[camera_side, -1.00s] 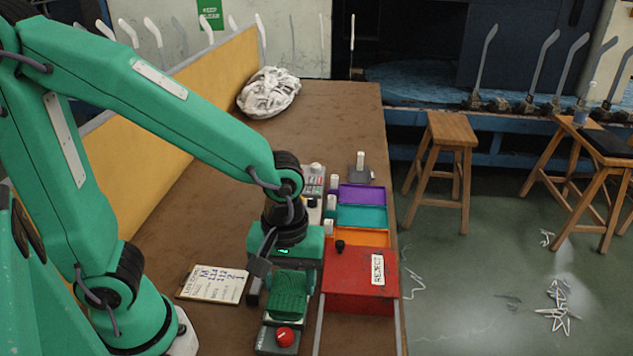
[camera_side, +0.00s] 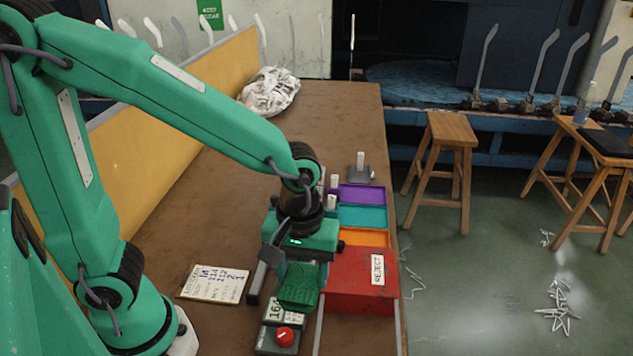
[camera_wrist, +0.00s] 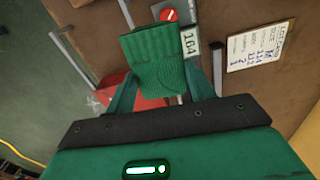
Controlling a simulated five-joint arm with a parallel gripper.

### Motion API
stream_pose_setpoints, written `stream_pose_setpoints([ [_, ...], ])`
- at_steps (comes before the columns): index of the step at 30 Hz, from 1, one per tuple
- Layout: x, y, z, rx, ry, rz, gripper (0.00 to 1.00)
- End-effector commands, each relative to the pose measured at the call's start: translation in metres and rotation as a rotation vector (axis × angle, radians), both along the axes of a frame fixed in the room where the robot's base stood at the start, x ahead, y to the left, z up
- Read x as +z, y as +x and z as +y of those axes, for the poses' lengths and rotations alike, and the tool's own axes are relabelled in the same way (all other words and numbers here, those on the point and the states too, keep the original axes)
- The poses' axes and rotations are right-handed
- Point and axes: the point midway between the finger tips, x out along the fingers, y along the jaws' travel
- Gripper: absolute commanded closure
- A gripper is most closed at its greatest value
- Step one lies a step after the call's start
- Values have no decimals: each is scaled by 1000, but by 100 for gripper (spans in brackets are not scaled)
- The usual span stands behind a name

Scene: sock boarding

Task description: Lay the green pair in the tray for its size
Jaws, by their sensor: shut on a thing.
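The green pair (camera_side: 298,288) is a folded ribbed knit bundle. My gripper (camera_side: 303,268) is shut on it and holds it above the grey device with the red knob (camera_side: 285,334). In the wrist view the green pair (camera_wrist: 155,60) lies between my two fingers and hangs out past their tips. A purple tray (camera_side: 362,194), a teal tray (camera_side: 362,216) and an orange tray (camera_side: 365,238) stand in a row beyond my gripper to the right. The orange one is partly hidden by my gripper. Their size marks are not readable.
A red REJECT bin (camera_side: 350,287) stands close right of my gripper. A handwritten lot card (camera_side: 214,284) lies to the left. The device shows 164 (camera_wrist: 189,42). A white crumpled bundle (camera_side: 270,92) lies at the back. The brown table is clear at middle left.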

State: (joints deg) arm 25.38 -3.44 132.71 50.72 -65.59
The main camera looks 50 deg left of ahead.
Motion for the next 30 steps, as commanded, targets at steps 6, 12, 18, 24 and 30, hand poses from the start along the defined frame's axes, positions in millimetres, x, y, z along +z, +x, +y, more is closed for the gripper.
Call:
stream_pose_setpoints([
  [6, 10, 43, -3, -136, 1, 1, 73],
  [12, 18, 89, -3, -294, 0, 0, 73],
  [18, 23, 133, 2, -451, 0, 1, 73],
  [24, 26, 176, 12, -609, 0, 0, 73],
  [30, 26, 217, 26, -767, 0, 0, 73],
])
